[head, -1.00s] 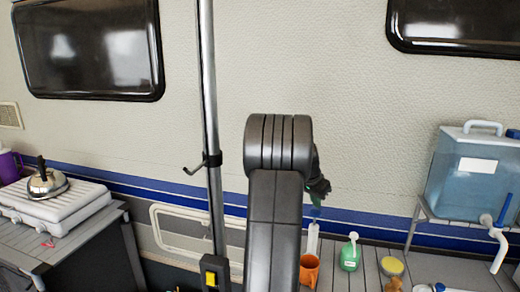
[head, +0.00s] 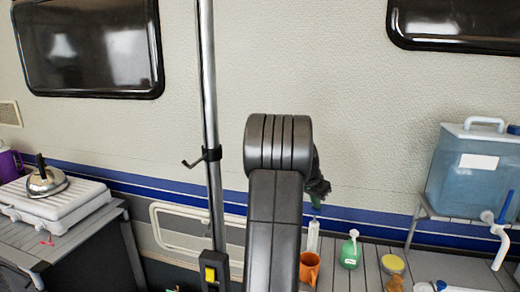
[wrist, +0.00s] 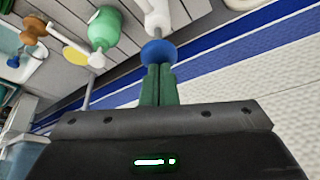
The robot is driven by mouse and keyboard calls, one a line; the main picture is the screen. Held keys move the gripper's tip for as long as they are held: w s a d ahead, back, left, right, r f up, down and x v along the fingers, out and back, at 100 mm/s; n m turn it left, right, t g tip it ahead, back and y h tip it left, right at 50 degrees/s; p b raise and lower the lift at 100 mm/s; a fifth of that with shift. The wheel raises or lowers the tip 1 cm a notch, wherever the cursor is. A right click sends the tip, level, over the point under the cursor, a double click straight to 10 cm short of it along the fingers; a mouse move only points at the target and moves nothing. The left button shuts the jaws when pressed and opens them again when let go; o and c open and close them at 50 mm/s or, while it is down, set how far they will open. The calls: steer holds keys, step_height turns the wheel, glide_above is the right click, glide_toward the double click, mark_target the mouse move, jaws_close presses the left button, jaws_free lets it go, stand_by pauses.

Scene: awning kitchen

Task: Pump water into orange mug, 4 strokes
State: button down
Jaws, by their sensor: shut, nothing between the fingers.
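The orange mug (head: 309,269) stands on the slatted table in the head view, partly hidden by my arm. A slim white pump (head: 313,238) stands beside it, close behind. In the wrist view the pump's white body (wrist: 158,14) leads to a round blue knob (wrist: 158,51). My gripper (head: 317,201) is above the pump in the head view. In the wrist view its green fingertips (wrist: 158,68) are shut together with nothing between them, right at the blue knob and seemingly touching it.
A green bottle (head: 350,251), a yellow-topped tub (head: 392,264) and a brown object (head: 394,284) stand right of the pump. A water tank (head: 470,180) with a tap is at far right. A metal pole (head: 211,120) rises left of my arm; the van wall is behind.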

mark_target(315, 210)
steer(key=shift+f+b, duration=1.1)
steer(key=shift+f, duration=0.55)
steer(key=shift+r, duration=0.15)
steer(key=shift+r+p, duration=1.5)
steer(key=shift+r, duration=0.65)
step_height(315, 210, up, 6)
steer(key=p, duration=0.4)
